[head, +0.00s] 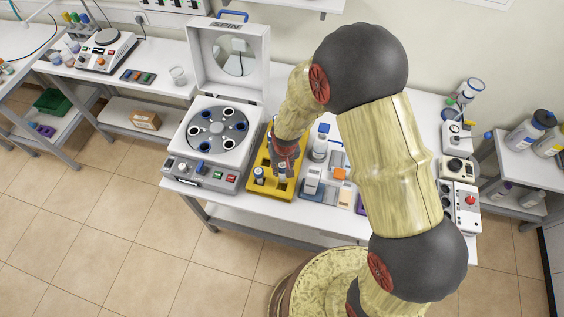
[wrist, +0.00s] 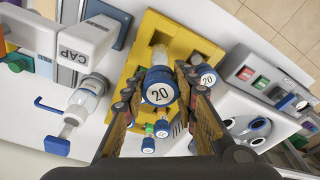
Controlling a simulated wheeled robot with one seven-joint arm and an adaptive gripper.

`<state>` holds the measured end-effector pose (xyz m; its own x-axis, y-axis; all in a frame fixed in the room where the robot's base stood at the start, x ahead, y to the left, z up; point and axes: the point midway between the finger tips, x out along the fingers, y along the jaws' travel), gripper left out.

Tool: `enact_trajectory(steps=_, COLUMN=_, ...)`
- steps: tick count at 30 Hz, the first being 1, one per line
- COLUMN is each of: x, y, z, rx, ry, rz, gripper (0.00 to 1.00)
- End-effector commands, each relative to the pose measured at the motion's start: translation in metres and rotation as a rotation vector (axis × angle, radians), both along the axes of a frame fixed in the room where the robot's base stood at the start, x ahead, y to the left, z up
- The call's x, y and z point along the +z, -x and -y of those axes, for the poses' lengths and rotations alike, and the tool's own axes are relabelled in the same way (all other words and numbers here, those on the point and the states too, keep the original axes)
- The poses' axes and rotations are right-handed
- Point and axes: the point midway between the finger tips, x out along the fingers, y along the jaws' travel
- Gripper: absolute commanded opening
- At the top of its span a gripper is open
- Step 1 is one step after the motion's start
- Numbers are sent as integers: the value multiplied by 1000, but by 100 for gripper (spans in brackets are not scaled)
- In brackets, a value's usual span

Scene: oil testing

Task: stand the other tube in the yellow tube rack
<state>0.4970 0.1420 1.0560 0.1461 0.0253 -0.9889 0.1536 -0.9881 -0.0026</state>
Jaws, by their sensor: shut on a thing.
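The yellow tube rack (head: 264,188) stands on the white table, right of the centrifuge; it also fills the middle of the wrist view (wrist: 180,37). My gripper (head: 283,160) is over the rack. In the wrist view my gripper (wrist: 161,82) is shut on a clear tube with a blue cap marked 20 (wrist: 159,88). The held tube points down toward the rack; I cannot tell whether its lower end is in a hole. Another tube, also capped blue and marked 20 (wrist: 207,78), stands in the rack beside it, and shows in the head view (head: 259,173).
An open-lidded centrifuge (head: 218,130) with several round slots stands left of the rack. A device marked CAP (wrist: 85,40) and a blue-topped bottle (head: 320,146) stand on the rack's other side. Small colored caps (wrist: 155,130) show below the held tube in the wrist view.

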Motion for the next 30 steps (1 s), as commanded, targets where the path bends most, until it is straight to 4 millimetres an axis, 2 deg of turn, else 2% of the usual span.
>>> enact_trajectory(steps=20, x=-35, y=0, z=0, rx=0, ry=0, rz=0, gripper=3)
enact_trajectory(steps=30, x=-36, y=0, z=0, rx=0, ry=0, rz=1, gripper=3)
